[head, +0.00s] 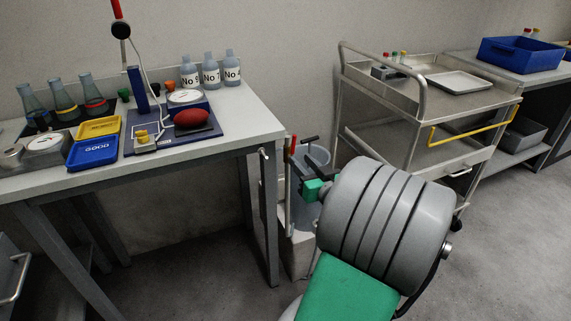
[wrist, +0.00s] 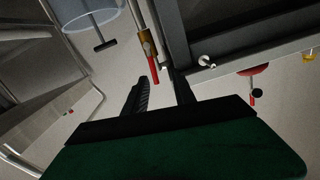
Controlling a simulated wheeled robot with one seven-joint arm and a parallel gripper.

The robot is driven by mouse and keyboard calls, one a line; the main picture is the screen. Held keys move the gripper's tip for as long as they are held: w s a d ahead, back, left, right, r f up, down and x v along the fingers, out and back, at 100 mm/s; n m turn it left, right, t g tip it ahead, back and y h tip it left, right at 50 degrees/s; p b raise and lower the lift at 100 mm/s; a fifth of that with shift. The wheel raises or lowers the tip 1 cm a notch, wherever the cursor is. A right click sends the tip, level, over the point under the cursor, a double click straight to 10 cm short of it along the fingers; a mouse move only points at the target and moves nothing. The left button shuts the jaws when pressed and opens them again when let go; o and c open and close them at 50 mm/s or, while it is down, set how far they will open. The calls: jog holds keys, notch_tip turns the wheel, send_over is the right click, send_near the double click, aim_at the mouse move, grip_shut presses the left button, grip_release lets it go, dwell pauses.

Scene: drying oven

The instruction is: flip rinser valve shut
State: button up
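The rinser valve has a red lever (head: 293,145) at the top of a slim upright pipe, beside a clear cylinder (head: 316,160). In the wrist view the red lever (wrist: 154,70) runs roughly in line with the pipe, below a brass body (wrist: 146,44). My gripper (head: 303,177) is close to the valve, partly hidden behind my wrist in the head view. In the wrist view its two black fingers (wrist: 157,78) are apart, and the lever's red end appears between their tips. Nothing is visibly gripped; whether a finger touches the lever I cannot tell.
A bench (head: 245,105) with flasks, trays and bottles stands left, its leg close to the rinser. A black T-shaped handle (wrist: 105,46) sits by the cylinder. A metal cart (head: 410,110) with a yellow rail stands right. Floor between is clear.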

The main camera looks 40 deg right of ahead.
aim_at(294, 145)
jog(key=shift+m+h, duration=0.3)
jog(key=shift+h, duration=0.1)
jog(key=x, duration=0.5)
jog(key=d+x, duration=0.1)
jog(key=x, duration=0.1)
jog(key=shift+d+r, duration=0.15)
jog(key=shift+r, duration=0.15)
jog(key=shift+c, duration=0.3)
grip_shut()
dwell(0.3)
